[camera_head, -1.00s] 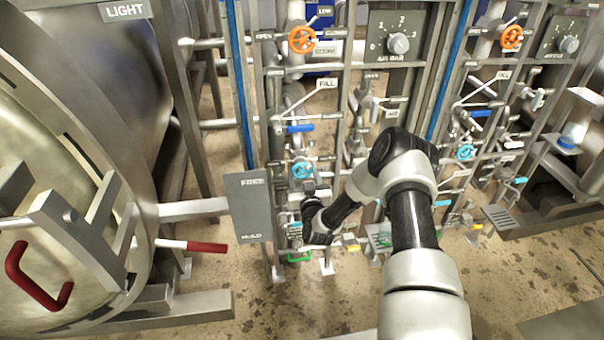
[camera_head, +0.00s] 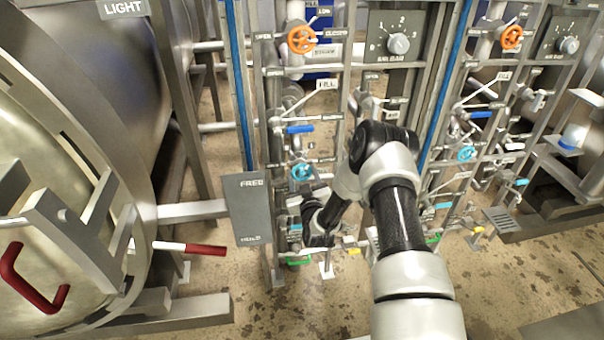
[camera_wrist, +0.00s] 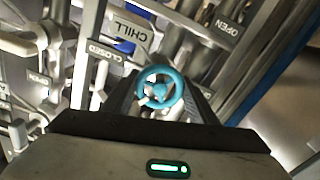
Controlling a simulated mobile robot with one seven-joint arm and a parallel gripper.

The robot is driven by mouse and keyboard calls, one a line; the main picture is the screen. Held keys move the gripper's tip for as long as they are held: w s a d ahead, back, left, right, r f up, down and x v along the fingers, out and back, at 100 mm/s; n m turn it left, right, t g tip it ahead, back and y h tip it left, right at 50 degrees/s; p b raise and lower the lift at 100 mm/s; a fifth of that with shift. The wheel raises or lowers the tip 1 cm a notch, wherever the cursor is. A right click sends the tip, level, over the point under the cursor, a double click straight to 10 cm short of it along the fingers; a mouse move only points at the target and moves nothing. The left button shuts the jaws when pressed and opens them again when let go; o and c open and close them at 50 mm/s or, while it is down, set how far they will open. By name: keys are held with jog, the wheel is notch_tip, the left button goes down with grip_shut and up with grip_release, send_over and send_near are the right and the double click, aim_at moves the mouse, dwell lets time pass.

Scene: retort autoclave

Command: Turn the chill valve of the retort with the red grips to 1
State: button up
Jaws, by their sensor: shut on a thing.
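The retort with the red grips (camera_head: 38,290) fills the left of the head view. Its valve panel stands to the right of it. A light blue handwheel (camera_head: 301,172) is on this panel, below a blue lever. In the wrist view the handwheel (camera_wrist: 159,88) sits between the fingers of my gripper (camera_wrist: 160,96), which is shut on it. A CHILL label (camera_wrist: 128,38) is just beyond the wheel, with CLOSED to the left and OPEN to the right. In the head view my wrist is below the wheel and hides part of the lower panel. The wheel's exact setting cannot be read.
Orange handwheels (camera_head: 301,39) and an air bar dial (camera_head: 398,43) are higher up. A FREE/HOLD plate (camera_head: 247,208) stands close left of my wrist. A second valve panel with another light blue wheel (camera_head: 466,153) is to the right. Pipes and posts crowd the panel.

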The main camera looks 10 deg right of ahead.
jog(key=o, duration=1.1)
jog(key=shift+s, duration=0.15)
jog(key=s+p, duration=0.2)
jog(key=s, duration=1.5)
jog(key=shift+s, duration=0.1)
